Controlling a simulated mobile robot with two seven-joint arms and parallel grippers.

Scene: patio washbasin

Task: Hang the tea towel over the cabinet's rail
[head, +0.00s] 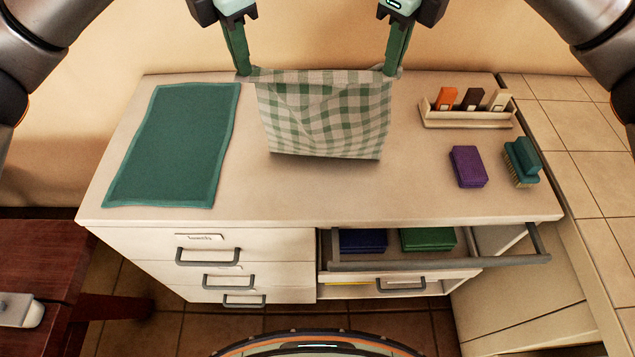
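The green-and-white checked tea towel (325,118) hangs spread between my two grippers over the cabinet top. My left gripper (243,72) is shut on its upper left corner, and my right gripper (391,72) is shut on its upper right corner. Its top edge is nearly level and sags slightly; whether the lower edge touches the top is unclear. The cabinet (290,211) has a grey rail (510,261) along its front right, with a bracket visible at the right end. The rail is bare, nearer the camera and lower than the towel.
A green mat (175,145) lies on the left of the top. A holder (465,120) with three upright items, a purple block (468,167) and a brush (521,162) stand right. Blue (363,241) and green (428,239) blocks show behind the rail. The top's front middle is clear.

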